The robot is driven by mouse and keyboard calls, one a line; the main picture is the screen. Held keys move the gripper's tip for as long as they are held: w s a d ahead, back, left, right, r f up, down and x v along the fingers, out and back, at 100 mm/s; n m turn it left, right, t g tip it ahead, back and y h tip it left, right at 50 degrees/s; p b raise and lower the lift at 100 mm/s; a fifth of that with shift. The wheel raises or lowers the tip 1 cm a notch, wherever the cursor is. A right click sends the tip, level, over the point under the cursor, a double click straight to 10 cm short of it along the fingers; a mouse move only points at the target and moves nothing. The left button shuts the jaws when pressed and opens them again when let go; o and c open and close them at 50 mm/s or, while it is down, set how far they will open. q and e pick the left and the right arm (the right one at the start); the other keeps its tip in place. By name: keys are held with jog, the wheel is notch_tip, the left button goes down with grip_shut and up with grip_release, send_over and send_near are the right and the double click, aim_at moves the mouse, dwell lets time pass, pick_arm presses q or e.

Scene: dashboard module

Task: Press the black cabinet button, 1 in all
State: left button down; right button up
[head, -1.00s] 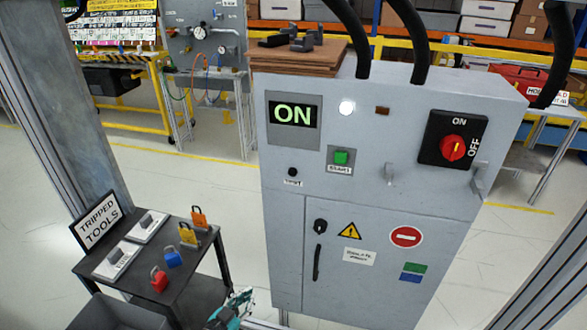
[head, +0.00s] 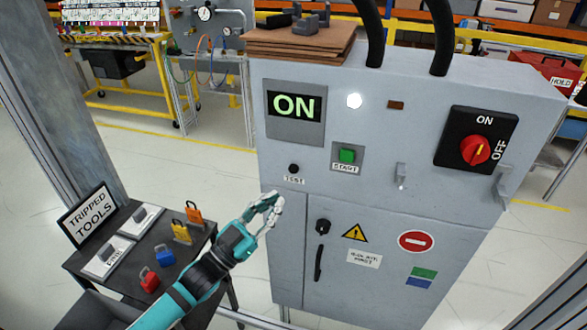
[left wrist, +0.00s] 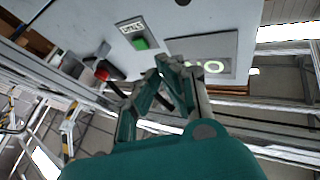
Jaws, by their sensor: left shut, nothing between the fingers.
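The grey cabinet (head: 385,195) stands in the middle of the head view. A small round black button (head: 293,168) labelled TEST is on its front, below the lit ON display (head: 295,107) and left of the green START button (head: 346,155). My left gripper (head: 272,204) is shut and empty, a little below and left of the black button. A gap to the button seems to remain. In the left wrist view the shut fingers (left wrist: 172,66) point at the panel; a dark knob at the top edge (left wrist: 182,2) appears to be the black button. My right gripper is out of view.
A red rotary switch (head: 476,150) and metal hasps are on the cabinet's right. A black key lock (head: 323,226) and handle are on the lower door. A dark table (head: 128,250) with padlocks and a TRIPPED TOOLS sign stands at left, close to my left arm.

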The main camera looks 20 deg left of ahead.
pick_arm(q)
jog(key=b, duration=0.4)
send_near(294, 169)
jog(key=w+d+r, duration=0.2)
jog(key=d+r, duration=0.2)
jog(key=shift+w+r, duration=0.1)
jog(key=shift+w, duration=0.6)
dwell(0.7)
jog(key=shift+w+d, duration=0.1)
jog(key=shift+w, duration=0.3)
jog(key=shift+w+b, duration=0.3)
jog(key=shift+w, duration=0.1)
dwell(0.5)
jog(key=shift+s, duration=0.15)
dwell(0.3)
jog(key=shift+s+p, duration=0.5)
jog(key=shift+s, duration=0.2)
